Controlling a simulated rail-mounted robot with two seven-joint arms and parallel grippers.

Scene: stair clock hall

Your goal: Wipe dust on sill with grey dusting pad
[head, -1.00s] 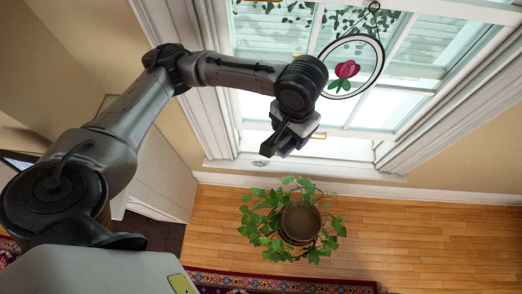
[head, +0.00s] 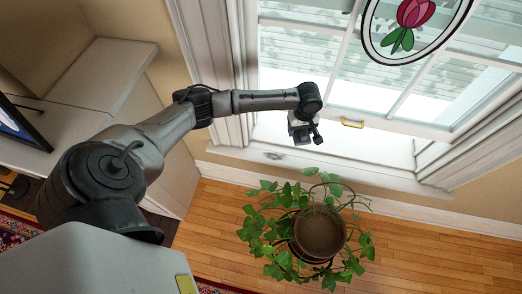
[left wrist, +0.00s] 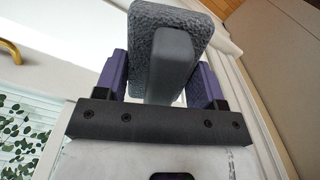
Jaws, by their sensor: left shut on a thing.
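The white window sill (head: 345,172) runs below the window. A small grey dust patch (head: 273,156) lies on its left part. My left gripper (head: 306,138) is above the sill, to the right of the dust patch, apart from it in the picture. In the left wrist view, its two purple fingers (left wrist: 160,78) are shut on the grey handle of the grey dusting pad (left wrist: 142,30). The pad's rough body shows beyond the handle. In the head view the pad is small and dark, and I cannot tell whether it touches the sill. My right gripper is out of view.
A potted leafy plant (head: 320,233) stands in front of the sill. A stained-glass tulip disc (head: 415,20) hangs before the window at upper right. A yellow window handle (head: 352,123) is near the gripper. A white desk (head: 105,85) with a dark-framed screen is at left.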

